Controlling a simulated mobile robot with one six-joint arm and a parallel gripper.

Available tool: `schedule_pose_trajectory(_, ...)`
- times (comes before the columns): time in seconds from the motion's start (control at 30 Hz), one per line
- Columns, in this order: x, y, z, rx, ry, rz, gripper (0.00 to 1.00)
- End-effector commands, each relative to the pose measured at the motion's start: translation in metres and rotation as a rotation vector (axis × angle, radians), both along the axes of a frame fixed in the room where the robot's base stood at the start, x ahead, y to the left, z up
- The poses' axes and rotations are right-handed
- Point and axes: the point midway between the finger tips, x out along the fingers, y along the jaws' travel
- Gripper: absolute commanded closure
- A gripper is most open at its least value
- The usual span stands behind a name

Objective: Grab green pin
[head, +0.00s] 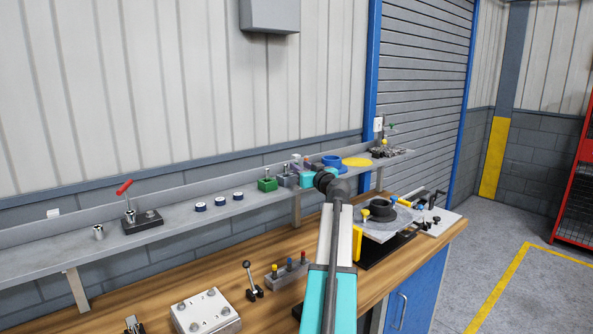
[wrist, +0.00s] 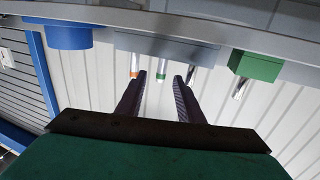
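The green-banded pin (wrist: 160,74) stands in a grey block (wrist: 165,46) on the shelf; the wrist view shows it upside down. An orange-banded pin (wrist: 135,66) is beside it, and a plain metal pin (wrist: 190,75) is on its other side. My gripper (wrist: 161,78) is open, with one dark fingertip on each side of the green-banded pin in the picture. I cannot tell how far the tips are from it in depth. In the head view the block (head: 285,180) shows small, and my arm partly hides the area around the gripper.
A green block (wrist: 258,67) with a metal pin and a blue round part (wrist: 68,36) flank the grey block. The shelf (head: 180,225) also holds a red-handled clamp (head: 126,190) and several rings. Below, the wooden bench (head: 265,245) carries a holder with coloured pins (head: 289,272).

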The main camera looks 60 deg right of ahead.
Motion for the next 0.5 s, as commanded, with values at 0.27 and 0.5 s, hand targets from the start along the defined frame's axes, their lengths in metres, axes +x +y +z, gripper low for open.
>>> schedule_pose_trajectory(0.27, 0.024, -0.016, 0.003, 0.001, 0.001, 0.000, 0.66)
schedule_pose_trajectory(0.5, 0.037, -0.024, 0.001, 0.000, 0.000, 0.000, 0.66)
